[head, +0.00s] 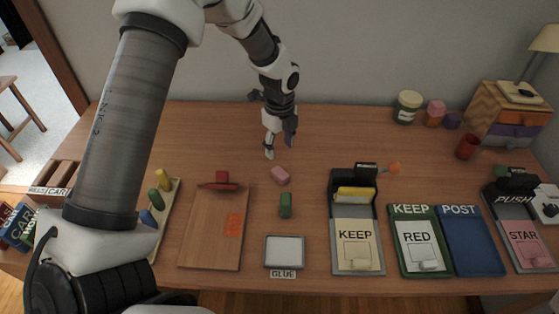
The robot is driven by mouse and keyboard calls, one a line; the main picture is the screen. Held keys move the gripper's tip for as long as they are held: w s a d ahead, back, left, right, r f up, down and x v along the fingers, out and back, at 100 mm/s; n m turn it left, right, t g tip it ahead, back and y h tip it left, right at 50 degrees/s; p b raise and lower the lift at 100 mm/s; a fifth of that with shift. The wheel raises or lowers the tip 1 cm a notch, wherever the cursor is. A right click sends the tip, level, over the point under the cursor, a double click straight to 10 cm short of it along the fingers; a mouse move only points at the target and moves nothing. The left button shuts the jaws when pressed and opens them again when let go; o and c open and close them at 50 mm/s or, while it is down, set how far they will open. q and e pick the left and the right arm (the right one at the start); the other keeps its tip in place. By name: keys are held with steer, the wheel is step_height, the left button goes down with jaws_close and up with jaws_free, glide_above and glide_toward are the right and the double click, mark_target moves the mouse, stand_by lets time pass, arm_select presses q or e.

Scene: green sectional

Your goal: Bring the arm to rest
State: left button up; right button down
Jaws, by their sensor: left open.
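My left arm comes in from the left and reaches over the wooden table (330,130). Its left gripper (279,150) points down above the back middle of the table, with its fingertips apart and nothing between them. A pink block (280,175) lies just in front of the fingertips, and a green block (286,205) lies nearer the front. My right gripper is not in view.
A wooden board (200,250) and a glue pad (284,252) lie in front. Stamp stations with a KEEP card (355,235) and a STAR card (527,240) flank green and blue trays (472,245). A drawer box (510,112) and red cup (467,147) stand right.

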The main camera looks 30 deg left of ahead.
arm_select(q)
steer(key=shift+r, duration=0.5)
